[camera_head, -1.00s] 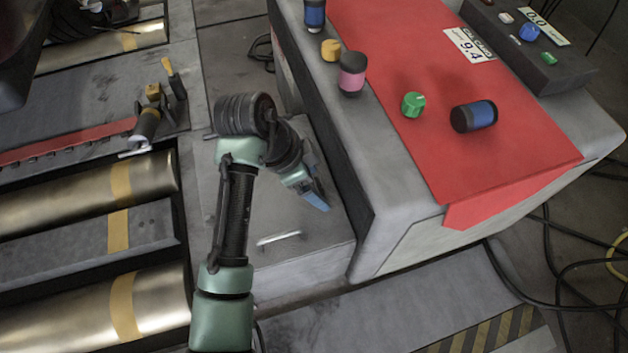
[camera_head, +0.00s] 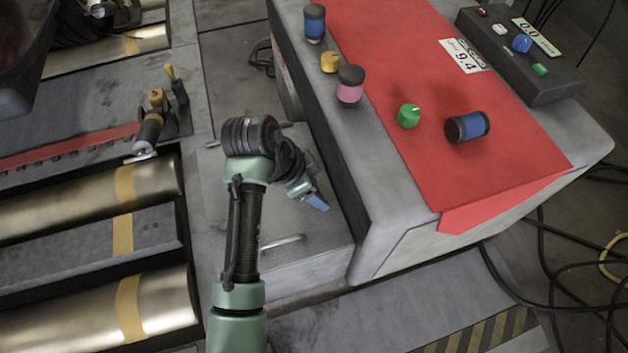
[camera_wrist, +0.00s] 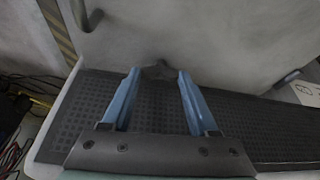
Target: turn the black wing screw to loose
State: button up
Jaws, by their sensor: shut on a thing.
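The black wing screw (camera_wrist: 158,70) shows in the wrist view as a dark winged shape on the pale grey panel. It sits between the tips of my gripper's two blue fingers (camera_wrist: 158,76). The fingers are apart at about the screw's width and shut on its wings. In the head view my gripper (camera_head: 317,202) is low beside the side wall of the grey cabinet (camera_head: 405,215). The wing screw is hidden from the head view.
Brass rollers (camera_head: 75,215) lie left of my arm. Black cables (camera_head: 570,300) run over the floor at right.

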jog(key=n+p, duration=0.1)
jog(key=p, duration=0.2)
jog(key=r+n+p, duration=0.1)
jog(key=p, duration=0.1)
jog(key=shift+s+d+n+t+y, duration=0.15)
jog(key=shift+s+n+t+y, duration=0.1)
jog(key=shift+n+t+y, duration=0.05)
jog(key=n+p, duration=0.2)
jog(key=p, duration=0.1)
jog(key=n+t+y+p, duration=0.1)
jog(key=n+p, duration=0.1)
jog(key=p, duration=0.2)
jog(key=shift+s+d+f, duration=0.15)
jog(key=shift+f, duration=0.05)
jog(key=n+p, duration=0.2)
jog(key=n+y+p, duration=0.1)
jog(key=n+p, duration=0.1)
jog(key=shift+d+f+t+y, duration=0.1)
jog(key=shift+t+y, duration=0.2)
jog(key=shift+t, duration=0.1)
jog(key=shift+d+f+n+y+p, duration=0.15)
jog(key=shift+n+y+p, duration=0.35)
jog(key=shift+n, duration=0.5)
jog(key=shift+f+n+y+p, duration=0.1)
jog(key=shift+n+y+p, duration=0.2)
jog(key=shift+n+p, duration=0.5)
jog(key=shift+n, duration=0.3)
jog(key=o, duration=1.4)
jog(key=shift+d, duration=0.15)
